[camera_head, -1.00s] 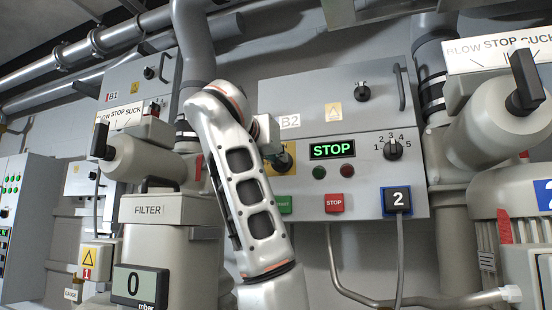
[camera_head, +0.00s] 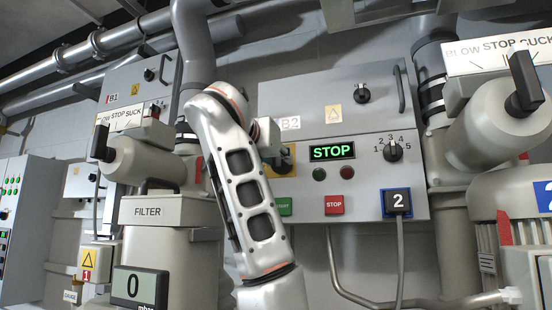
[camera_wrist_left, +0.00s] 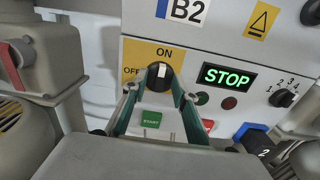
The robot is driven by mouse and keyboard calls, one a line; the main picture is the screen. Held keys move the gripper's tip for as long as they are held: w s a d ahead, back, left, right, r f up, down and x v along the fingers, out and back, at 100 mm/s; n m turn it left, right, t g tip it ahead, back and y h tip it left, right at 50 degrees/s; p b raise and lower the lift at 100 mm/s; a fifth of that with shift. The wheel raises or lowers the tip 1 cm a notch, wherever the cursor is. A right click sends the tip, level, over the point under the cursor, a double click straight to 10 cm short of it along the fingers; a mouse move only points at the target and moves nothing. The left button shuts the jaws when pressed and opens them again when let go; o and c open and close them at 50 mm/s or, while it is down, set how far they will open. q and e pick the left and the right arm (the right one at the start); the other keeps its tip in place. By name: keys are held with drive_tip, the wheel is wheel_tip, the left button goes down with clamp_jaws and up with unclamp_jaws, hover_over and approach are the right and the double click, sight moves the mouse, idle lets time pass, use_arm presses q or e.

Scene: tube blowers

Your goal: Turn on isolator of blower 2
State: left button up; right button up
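The isolator of blower 2 is a black round knob (camera_wrist_left: 158,76) on a yellow ON/OFF plate (camera_wrist_left: 142,52), on the grey B2 panel (camera_head: 300,110). Its white pointer stands upright, toward ON. My left gripper (camera_wrist_left: 156,88) is open in the left wrist view, its two green-edged fingers to the left and right of the knob. Whether they touch it I cannot tell. In the head view the plate (camera_head: 291,158) is partly hidden behind my left arm, and the fingers are not clear. My right gripper is not in view.
The B2 display (camera_head: 332,152) reads STOP in green. A green start button (camera_wrist_left: 151,119) sits below the knob, and a red stop button (camera_head: 334,205) to its right. A numbered dial (camera_head: 393,150) and blue plug (camera_head: 396,202) are further right. The filter housing (camera_head: 150,211) stands left of my arm.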

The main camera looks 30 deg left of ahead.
use_arm(q)
drive_tip(key=shift+s, duration=0.1)
drive_tip(key=v, duration=1.1)
drive_tip(key=shift+s, duration=0.4)
drive_tip(key=shift+f, duration=0.1)
